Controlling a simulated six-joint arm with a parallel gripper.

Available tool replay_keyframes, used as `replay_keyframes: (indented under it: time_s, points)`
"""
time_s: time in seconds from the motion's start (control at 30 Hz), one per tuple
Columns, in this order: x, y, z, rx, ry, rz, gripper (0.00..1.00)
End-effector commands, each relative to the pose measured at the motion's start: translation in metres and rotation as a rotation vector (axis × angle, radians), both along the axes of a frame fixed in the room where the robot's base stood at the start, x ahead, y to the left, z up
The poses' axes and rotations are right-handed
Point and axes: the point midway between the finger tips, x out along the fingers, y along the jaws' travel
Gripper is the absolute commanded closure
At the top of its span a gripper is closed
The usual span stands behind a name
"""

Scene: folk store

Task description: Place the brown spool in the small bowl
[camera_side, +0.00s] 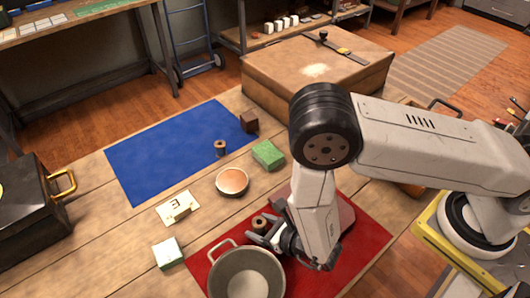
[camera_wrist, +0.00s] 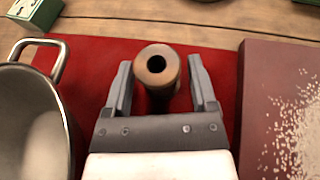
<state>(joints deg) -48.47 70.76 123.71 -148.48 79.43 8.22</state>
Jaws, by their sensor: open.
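A brown spool (camera_wrist: 157,66) stands on the red mat, between the two fingers of my gripper (camera_wrist: 160,62) in the wrist view. A gap shows on each side, so my gripper is open around it. In the side view this spool (camera_side: 259,222) is partly hidden by my gripper (camera_side: 263,236). A small round bowl (camera_side: 232,181) with an orange-pink inside sits on the bare wood between the mats. No object shows in it.
A grey metal pot (camera_side: 246,275) with handles stands close to my gripper; it also shows in the wrist view (camera_wrist: 35,130). A dark red board (camera_wrist: 275,120) with white grains lies on the right there. Green blocks (camera_side: 268,154) (camera_side: 167,253) and a card (camera_side: 177,207) lie near the bowl.

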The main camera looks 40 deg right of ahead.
Motion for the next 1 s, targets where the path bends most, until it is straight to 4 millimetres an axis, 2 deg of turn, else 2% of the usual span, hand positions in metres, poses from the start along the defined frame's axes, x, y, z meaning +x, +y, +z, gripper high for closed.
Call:
replay_keyframes:
  time_s: [0.27, 0.8, 1.0]
  points:
    - [-0.001, 0.0, 0.004, 0.0, 0.0, 0.0, 0.27]
    - [-0.054, -0.013, 0.026, -0.001, 0.0, 0.004, 0.27]
    - [-0.065, -0.017, 0.031, -0.001, 0.0, 0.001, 0.27]
